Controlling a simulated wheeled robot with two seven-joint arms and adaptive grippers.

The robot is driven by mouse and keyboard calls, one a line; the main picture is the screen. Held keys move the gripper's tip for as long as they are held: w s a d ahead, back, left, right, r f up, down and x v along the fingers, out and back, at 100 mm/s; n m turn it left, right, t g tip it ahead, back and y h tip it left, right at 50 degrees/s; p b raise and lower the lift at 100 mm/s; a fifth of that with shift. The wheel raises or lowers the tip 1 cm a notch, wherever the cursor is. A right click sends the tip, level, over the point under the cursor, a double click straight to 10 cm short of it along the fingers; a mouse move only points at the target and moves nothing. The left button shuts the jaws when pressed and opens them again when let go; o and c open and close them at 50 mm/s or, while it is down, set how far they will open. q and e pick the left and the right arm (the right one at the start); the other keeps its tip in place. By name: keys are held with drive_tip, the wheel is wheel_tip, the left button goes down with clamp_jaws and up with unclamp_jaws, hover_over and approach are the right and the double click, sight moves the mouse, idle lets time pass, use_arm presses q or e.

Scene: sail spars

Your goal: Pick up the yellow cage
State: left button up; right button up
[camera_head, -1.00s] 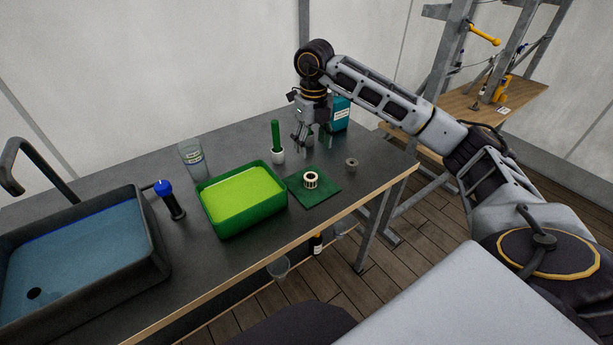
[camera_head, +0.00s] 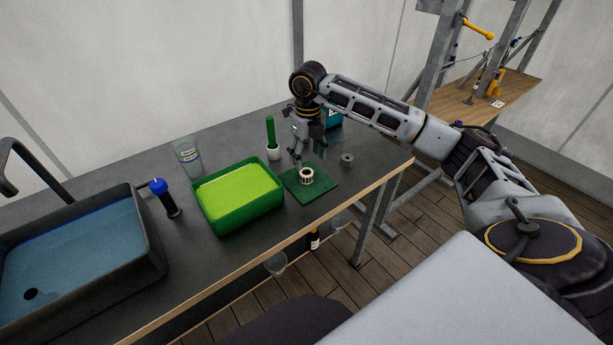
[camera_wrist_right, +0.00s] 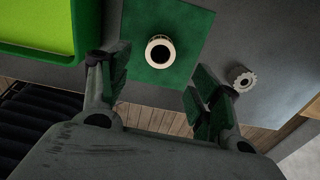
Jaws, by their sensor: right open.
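The cage, a short pale cream-yellow ring with dark slots in its side and a dark centre (camera_head: 306,181), stands on a green square mat (camera_head: 324,188) on the dark bench. The right wrist view looks down on its rim (camera_wrist_right: 172,50), with the mat (camera_wrist_right: 195,30) around it. My right gripper (camera_head: 309,156) is above the mat, just behind and above the cage. In the wrist view its two fingers (camera_wrist_right: 157,85) are spread apart with nothing between them, and the cage lies ahead of the gap. My left gripper is not in view.
A green tray of bright green material (camera_head: 238,226) stands left of the mat. A grey toothed ring (camera_head: 347,159) lies right of it. A white pot with a green handle (camera_head: 274,154), a clear beaker (camera_head: 188,157) and a sink (camera_head: 140,288) are also on the bench.

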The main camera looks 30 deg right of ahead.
sight(307, 171)
wheel_tip(307, 171, down, 2)
drive_tip(key=shift+f, duration=0.4)
drive_tip(key=shift+w+f, duration=0.1)
drive_tip(key=shift+f, duration=0.7)
drive_tip(key=shift+w+f+p, duration=0.15)
drive_tip(key=shift+f+p, duration=0.3)
drive_tip(key=shift+f, duration=1.3)
drive_tip(key=shift+a, duration=0.1)
drive_tip(key=shift+c, duration=0.8)
drive_tip(key=c, duration=1)
drive_tip(key=shift+o, duration=0.2)
drive_tip(key=shift+r, duration=0.3)
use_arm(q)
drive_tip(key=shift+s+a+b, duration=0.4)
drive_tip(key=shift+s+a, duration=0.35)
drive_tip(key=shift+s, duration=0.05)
use_arm(e)
wheel_tip(307, 171, up, 9)
drive_tip(key=shift+r, duration=0.2)
